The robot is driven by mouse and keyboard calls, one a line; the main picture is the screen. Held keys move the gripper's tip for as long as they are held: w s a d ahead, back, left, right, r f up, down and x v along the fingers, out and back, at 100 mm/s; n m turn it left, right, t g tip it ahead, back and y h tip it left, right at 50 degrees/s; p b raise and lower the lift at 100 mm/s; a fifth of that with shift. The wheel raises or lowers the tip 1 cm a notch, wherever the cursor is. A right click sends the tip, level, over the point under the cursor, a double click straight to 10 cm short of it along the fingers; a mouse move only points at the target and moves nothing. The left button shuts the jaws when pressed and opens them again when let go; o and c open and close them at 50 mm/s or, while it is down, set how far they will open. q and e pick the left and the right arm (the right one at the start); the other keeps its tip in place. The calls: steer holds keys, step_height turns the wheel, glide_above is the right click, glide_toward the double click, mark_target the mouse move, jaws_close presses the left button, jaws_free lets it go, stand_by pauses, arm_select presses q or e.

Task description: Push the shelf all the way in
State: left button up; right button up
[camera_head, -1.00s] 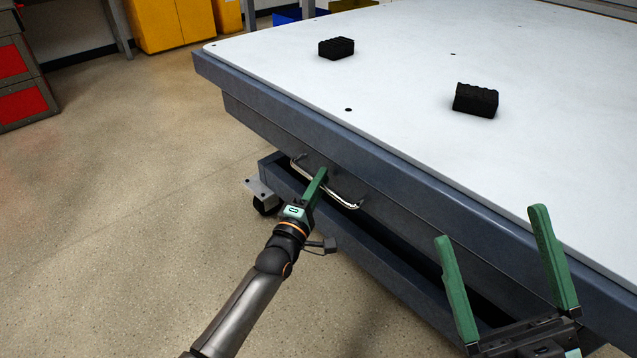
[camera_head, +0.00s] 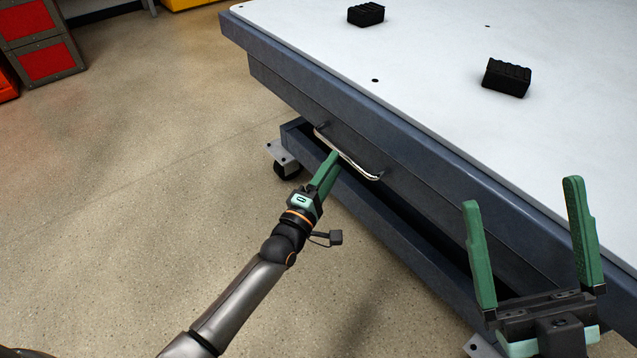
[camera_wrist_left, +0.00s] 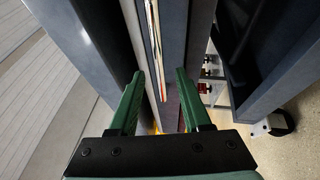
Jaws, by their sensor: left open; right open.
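The shelf (camera_head: 430,190) shows as a blue-grey drawer front under the white-topped bench, with a silver bar handle (camera_head: 350,161). Its front sits beneath the overhanging top edge; how far in it is I cannot tell. My left gripper (camera_head: 330,162) is open, its fingertips close to the handle. In the left wrist view the handle (camera_wrist_left: 156,45) lines up between the open fingers (camera_wrist_left: 159,74), with nothing clearly gripped. My right gripper (camera_head: 522,192) is open and empty, held up in front of the bench at the lower right.
Two black ribbed blocks (camera_head: 366,14) (camera_head: 507,77) rest on the white bench top (camera_head: 440,45). A lower frame rail (camera_head: 390,230) and a caster (camera_head: 287,170) lie below the shelf. A red-fronted cabinet (camera_head: 45,60) stands far left. The floor (camera_head: 150,190) between is clear.

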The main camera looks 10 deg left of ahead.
arm_select(q)
steer(key=p+v, duration=0.1)
steer(key=v, duration=0.6)
